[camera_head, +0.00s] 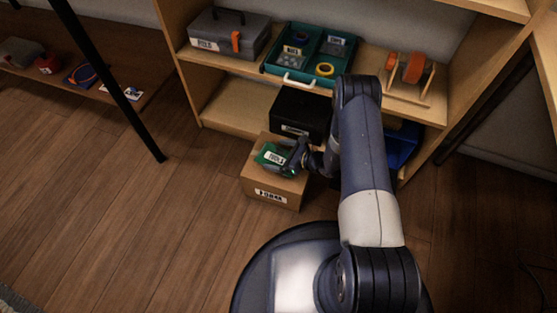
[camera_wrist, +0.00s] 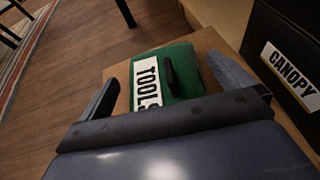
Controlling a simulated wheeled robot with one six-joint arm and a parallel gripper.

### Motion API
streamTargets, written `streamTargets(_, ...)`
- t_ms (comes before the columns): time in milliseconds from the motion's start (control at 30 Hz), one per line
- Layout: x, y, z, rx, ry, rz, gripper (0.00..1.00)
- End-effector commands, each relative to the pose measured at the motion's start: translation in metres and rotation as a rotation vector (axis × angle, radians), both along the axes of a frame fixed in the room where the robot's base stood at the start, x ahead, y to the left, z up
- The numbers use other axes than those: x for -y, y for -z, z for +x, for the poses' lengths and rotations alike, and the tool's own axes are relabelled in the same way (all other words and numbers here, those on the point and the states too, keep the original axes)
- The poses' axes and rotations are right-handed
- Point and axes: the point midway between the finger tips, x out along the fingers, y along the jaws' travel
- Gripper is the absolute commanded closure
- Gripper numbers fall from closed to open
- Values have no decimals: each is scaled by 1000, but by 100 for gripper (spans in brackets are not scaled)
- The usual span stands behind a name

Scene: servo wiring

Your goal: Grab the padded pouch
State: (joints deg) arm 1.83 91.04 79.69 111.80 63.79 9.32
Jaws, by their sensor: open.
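A green padded pouch (camera_head: 270,156) with a white TOOLS label lies on top of a cardboard box (camera_head: 270,195) on the floor in front of the shelf. In the wrist view the pouch (camera_wrist: 192,58) has a dark handle or strap on top. My gripper (camera_wrist: 168,86) is open, with one finger on each side of the pouch in the picture. I cannot tell whether the fingers touch it. In the head view my gripper (camera_head: 291,160) is at the right side of the pouch. The near part of the pouch is hidden by my gripper body.
A black box (camera_head: 300,108) labelled CANOPY (camera_wrist: 292,72) stands close at the right and behind. A shelf board above holds a grey toolbox (camera_head: 228,38), a teal tray (camera_head: 275,65) and an orange reel (camera_head: 414,68). A blue bin (camera_head: 402,142) is at right. The floor at left is clear.

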Motion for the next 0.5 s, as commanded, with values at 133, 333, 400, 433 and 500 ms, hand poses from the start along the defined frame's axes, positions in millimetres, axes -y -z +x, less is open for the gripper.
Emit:
streamTargets(133, -2, 0, 1, 0, 1, 0, 1)
streamTargets(333, -2, 0, 1, 0, 1, 0, 9)
streamTargets(400, -2, 0, 1, 0, 0, 0, 15)
streamTargets(433, -2, 0, 1, 0, 0, 0, 17)
streamTargets(500, -2, 0, 1, 0, 0, 0, 23)
